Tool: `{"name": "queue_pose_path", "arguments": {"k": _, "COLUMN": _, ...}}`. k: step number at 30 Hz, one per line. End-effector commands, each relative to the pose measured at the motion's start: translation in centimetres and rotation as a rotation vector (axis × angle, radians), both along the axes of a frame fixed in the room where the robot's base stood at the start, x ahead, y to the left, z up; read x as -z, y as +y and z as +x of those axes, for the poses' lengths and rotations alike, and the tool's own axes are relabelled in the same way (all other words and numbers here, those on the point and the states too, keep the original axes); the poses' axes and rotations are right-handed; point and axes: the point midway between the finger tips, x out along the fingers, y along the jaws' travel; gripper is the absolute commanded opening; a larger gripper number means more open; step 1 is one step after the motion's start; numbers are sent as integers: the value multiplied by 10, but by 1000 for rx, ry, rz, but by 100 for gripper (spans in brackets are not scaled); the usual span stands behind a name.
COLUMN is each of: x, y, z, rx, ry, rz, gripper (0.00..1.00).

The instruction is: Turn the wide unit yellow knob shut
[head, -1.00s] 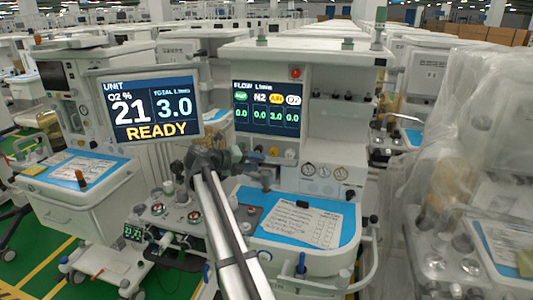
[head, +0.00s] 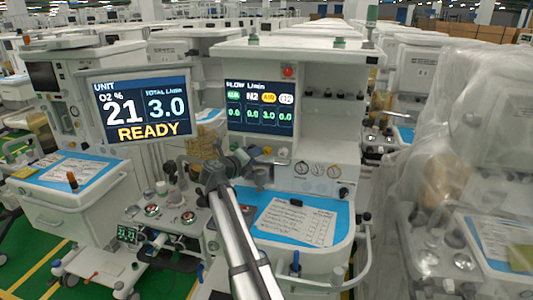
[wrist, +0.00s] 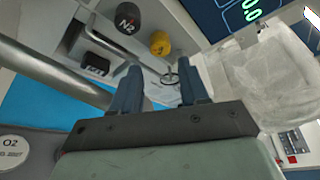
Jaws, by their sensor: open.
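The yellow knob (wrist: 160,43) shows in the wrist view on a grey panel, ahead of and above the gap between my fingers. A dark knob marked N2 (wrist: 127,19) is to its left. My gripper (wrist: 160,78) is open, its two dark fingers apart with nothing between them and not touching the yellow knob. In the head view my gripper (head: 262,172) is in front of the wide unit (head: 318,180), just under its flow screen (head: 260,106). The screen reads 3.0 under the yellow AIR label and 0.0 in the other columns.
A second screen (head: 145,107) at left reads READY, O2 21, total 3.0. A blue worktop (head: 265,230) with a paper sheet lies below my gripper. A grey bar (wrist: 50,68) and a black handle (wrist: 97,65) are left in the wrist view. A plastic-wrapped cart (head: 470,150) stands right.

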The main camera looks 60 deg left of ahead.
Motion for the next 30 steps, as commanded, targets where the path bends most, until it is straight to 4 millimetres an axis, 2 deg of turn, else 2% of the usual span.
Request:
{"name": "queue_pose_path", "arguments": {"k": 6, "x": 8, "y": 19, "z": 36, "rx": 1, "ry": 0, "rz": 0, "gripper": 44}}
{"name": "queue_pose_path", "arguments": {"k": 13, "x": 14, "y": 31, "z": 63, "rx": 0, "ry": 0, "rz": 0, "gripper": 44}}
{"name": "queue_pose_path", "arguments": {"k": 20, "x": 17, "y": 36, "z": 74, "rx": 0, "ry": 1, "rz": 0, "gripper": 44}}
{"name": "queue_pose_path", "arguments": {"k": 30, "x": 17, "y": 36, "z": 76, "rx": 0, "ry": 0, "rz": 0, "gripper": 42}}
